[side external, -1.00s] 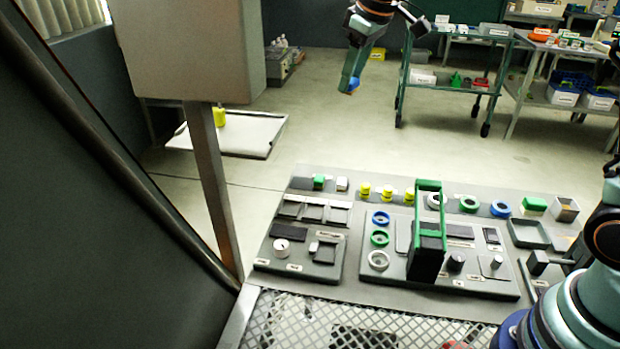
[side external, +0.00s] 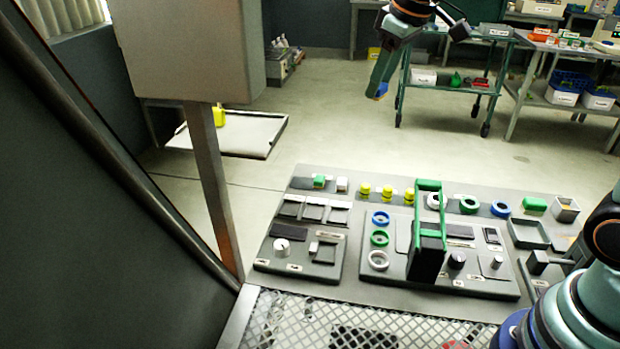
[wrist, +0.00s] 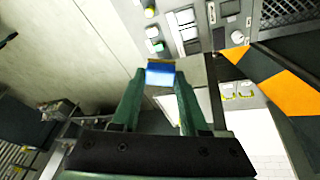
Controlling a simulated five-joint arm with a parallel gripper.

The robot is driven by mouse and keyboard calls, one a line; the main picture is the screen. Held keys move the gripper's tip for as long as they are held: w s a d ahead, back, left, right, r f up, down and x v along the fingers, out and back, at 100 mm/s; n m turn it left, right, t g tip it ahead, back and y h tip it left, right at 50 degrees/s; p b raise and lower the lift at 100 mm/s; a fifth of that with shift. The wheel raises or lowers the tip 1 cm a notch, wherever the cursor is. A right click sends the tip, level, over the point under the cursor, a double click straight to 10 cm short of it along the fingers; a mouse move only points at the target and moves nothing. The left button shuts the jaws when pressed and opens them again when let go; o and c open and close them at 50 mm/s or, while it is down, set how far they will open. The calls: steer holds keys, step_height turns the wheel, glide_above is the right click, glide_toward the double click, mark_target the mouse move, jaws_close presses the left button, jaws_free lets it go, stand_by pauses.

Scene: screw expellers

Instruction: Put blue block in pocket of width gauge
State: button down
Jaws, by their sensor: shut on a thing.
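My gripper (side external: 377,91) is shut on the blue block (side external: 382,89), high in the air beyond the back edge of the board. In the wrist view the blue block (wrist: 160,74) sits between the two green fingertips. The labels are too small to read, so I cannot tell surely which fixture is the width gauge. A low dark panel (side external: 343,261) at the front left of the board bears a white round knob (side external: 282,246) and a small bracketed recess (side external: 324,248). My gripper is well above and apart from that panel.
A tall black and green fixture (side external: 428,245) rises from the middle of the board, with rings beside it. Yellow pieces (side external: 387,193) stand along the back row. A grey post (side external: 212,185) is at the left. A cart (side external: 455,82) stands behind; the floor between is clear.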

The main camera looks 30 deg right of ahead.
steer(key=w+a+f+n, duration=0.1)
steer(key=w+a+f, duration=0.2)
steer(key=w, duration=0.6)
steer(key=w+a+f+n, duration=0.1)
steer(key=w+a+f, duration=0.2)
steer(key=w+f, duration=0.3)
steer(key=w, duration=0.4)
steer(key=shift+w+a+f, duration=0.15)
steer(key=shift+f, duration=0.25)
step_height(320, 180, down, 20)
steer(key=shift+r, duration=0.2)
steer(key=shift+f, duration=0.1)
steer(key=shift+c, duration=2.1)
jaws_free()
